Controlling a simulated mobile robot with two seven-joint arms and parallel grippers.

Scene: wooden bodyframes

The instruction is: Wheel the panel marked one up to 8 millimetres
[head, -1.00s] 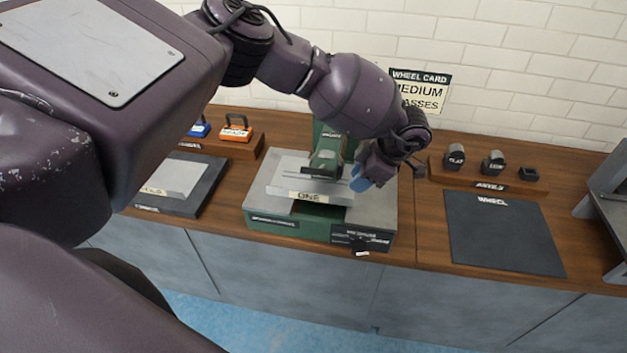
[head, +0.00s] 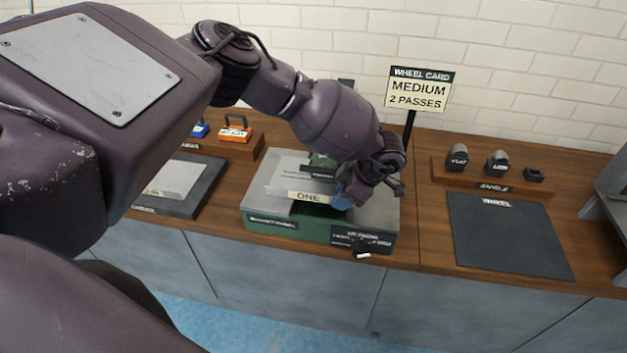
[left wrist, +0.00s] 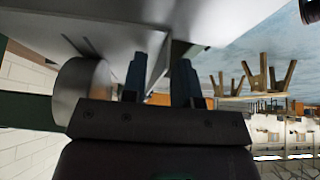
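The grey panel marked ONE (head: 287,182) sits on the green and grey wheeling machine (head: 265,226) in the middle of the bench. Its label faces front. My left gripper (head: 344,197) is at the panel's right front corner in the head view, pointing down and left. In the left wrist view its two blue fingers (left wrist: 160,82) stand apart on either side of the panel's edge (left wrist: 158,50); I cannot tell whether they touch it. A round metal wheel (left wrist: 80,88) is close beside the fingers. My arm hides much of the machine's upper part. My right gripper is not in view.
A wheel card (head: 419,90) reads MEDIUM, 2 PASSES. An anvil rack (head: 490,183) holds three anvils at the right, behind a dark mat marked WHEEL (head: 510,238). At the left, another panel (head: 176,180) lies on a dark mat, near blue and orange handled blocks (head: 234,133).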

